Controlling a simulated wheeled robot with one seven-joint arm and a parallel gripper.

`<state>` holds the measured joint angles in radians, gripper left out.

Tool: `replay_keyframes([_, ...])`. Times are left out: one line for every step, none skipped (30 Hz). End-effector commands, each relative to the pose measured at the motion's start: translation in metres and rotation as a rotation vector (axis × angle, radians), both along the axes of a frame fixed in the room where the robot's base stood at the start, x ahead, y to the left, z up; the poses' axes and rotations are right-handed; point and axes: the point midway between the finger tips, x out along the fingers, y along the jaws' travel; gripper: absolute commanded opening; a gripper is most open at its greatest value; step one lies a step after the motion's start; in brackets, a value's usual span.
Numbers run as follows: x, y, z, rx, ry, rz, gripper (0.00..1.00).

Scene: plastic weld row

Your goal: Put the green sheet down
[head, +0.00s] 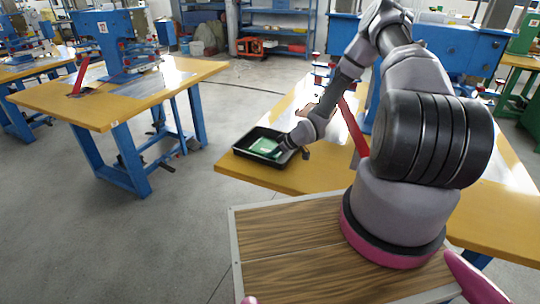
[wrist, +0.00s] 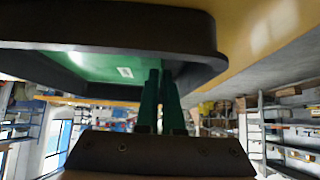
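The green sheet (head: 265,147) with a small white label is inside the black tray (head: 243,153), on the near left corner of the yellow-topped table. In the wrist view the sheet (wrist: 100,68) lies within the dark rim of the tray (wrist: 110,35). My gripper (head: 279,152) reaches down into the right side of the tray. Its two dark green fingers (wrist: 160,74) are close together, with their tips at the sheet's edge. They look shut on it, though the contact itself is hard to see. Whether the sheet rests fully on the tray floor cannot be told.
The yellow-topped table (head: 232,172) carries a red lever (head: 352,125) right of the tray. A second table (head: 105,110) with a blue machine (head: 115,40) stands at the left. Grey floor (head: 185,215) is clear between them. Blue shelving (head: 278,20) stands behind.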

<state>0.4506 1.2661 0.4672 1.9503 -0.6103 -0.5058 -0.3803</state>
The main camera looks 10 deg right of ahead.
Motion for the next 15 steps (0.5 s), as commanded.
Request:
replay_keyframes([-0.0001,0.0,0.0002,0.0,0.0,0.0,0.0])
replay_keyframes([-0.0001,0.0,0.0002,0.0,0.0,0.0,0.0])
replay_keyframes([-0.0002,0.0001,0.0001,0.0,0.0,0.0,0.0])
replay_keyframes([-0.0002,0.0001,-0.0005,0.0,0.001,-0.001,0.0])
replay_keyframes([-0.0003,0.0001,-0.0013,0.001,0.001,0.0,0.0])
replay_keyframes([-0.0003,0.0001,-0.0025,0.001,0.001,0.0,0.0])
replay_keyframes([-0.0002,0.0,-0.003,0.0,0.001,-0.001,0.08])
replay_keyframes([-0.0002,0.0,-0.0025,0.0,0.001,-0.001,0.2])
replay_keyframes([-0.0002,0.0,-0.0025,0.0,0.001,-0.001,0.34])
replay_keyframes([-0.0003,0.0,-0.0025,0.0,0.001,-0.001,0.34])
replay_keyframes([-0.0003,0.0,-0.0025,0.0,0.001,-0.001,0.34])
replay_keyframes([-0.0004,0.0,-0.0025,0.0,0.001,-0.001,0.34])
replay_keyframes([-0.0004,0.0,-0.0025,0.0,0.001,-0.001,0.34])
replay_keyframes([-0.0004,0.0,-0.0025,0.0,0.002,0.0,0.34])
replay_keyframes([-0.0003,0.0,-0.0025,0.0,0.001,-0.001,0.34])
